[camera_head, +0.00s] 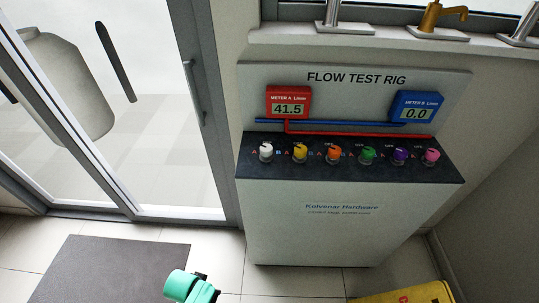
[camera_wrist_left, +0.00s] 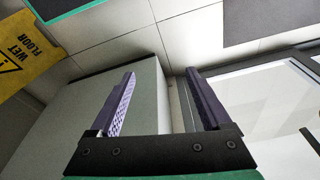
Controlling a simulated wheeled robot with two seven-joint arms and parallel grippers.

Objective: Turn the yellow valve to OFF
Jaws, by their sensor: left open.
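The yellow valve (camera_head: 299,151) is the second knob from the left in a row on the dark top of the flow test rig (camera_head: 310,215) in the head view. Its exact setting is too small to read. Meter A (camera_head: 288,103) is red and reads 41.5. Meter B (camera_head: 416,107) is blue and reads 0.0. My left gripper (camera_wrist_left: 158,78) shows in the left wrist view, open and empty, its fingers apart in front of the rig's pale side. The yellow valve does not show in that view. My right gripper is in neither view.
White (camera_head: 265,152), orange (camera_head: 333,154), green (camera_head: 367,155), purple (camera_head: 400,157) and pink (camera_head: 431,158) valves share the row. A glass door (camera_head: 150,110) is at left, with a dark mat (camera_head: 120,268) before it. A yellow wet-floor sign (camera_wrist_left: 28,50) lies near the rig.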

